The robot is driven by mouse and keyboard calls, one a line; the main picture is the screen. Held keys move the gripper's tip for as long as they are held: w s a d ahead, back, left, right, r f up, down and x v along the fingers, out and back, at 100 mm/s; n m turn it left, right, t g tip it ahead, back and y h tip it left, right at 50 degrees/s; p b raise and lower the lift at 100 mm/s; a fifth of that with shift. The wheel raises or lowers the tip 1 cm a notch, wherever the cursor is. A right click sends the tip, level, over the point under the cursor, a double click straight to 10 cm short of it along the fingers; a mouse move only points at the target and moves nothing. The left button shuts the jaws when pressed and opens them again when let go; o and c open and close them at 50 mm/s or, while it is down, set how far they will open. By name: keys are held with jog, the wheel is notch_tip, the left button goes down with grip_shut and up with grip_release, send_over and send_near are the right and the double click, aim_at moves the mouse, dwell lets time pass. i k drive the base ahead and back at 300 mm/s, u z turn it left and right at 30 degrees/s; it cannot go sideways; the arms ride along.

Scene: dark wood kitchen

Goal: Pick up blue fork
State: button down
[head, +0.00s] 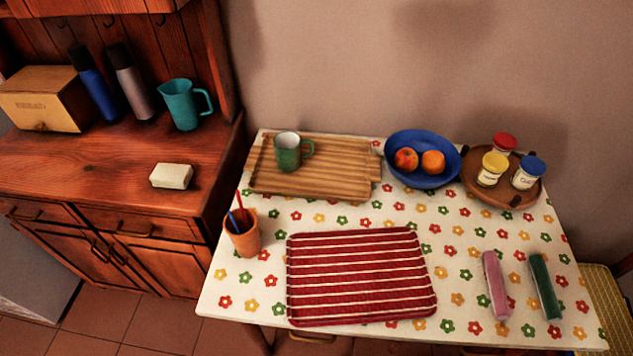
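A thin blue handle (234,223) sticks up out of an orange cup (244,244) at the left edge of the flowered table. Its lower part is hidden inside the cup, so I cannot tell whether it is the blue fork. A thin red handle (239,202) stands beside it in the same cup and reaches higher. No other blue utensil shows. My gripper is not in view.
On the table (255,305) are a wooden tray (340,183) with a green mug (287,153), a blue fruit bowl (430,180), a round tray (470,177) with jars, a striped red mat (360,278), and pink (495,285) and green (544,287) objects. A wooden cabinet (140,225) stands left.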

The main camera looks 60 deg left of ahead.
aim_at(229, 212)
jog(key=u, duration=0.05)
jog(key=k, duration=1.55)
jog(key=u, duration=1.7)
jog(key=i, duration=0.5)
jog(key=u, duration=0.05)
jog(key=k, duration=0.95)
jog(key=u, duration=0.5)
jog(key=i, duration=1.7)
jog(key=z, duration=0.4)
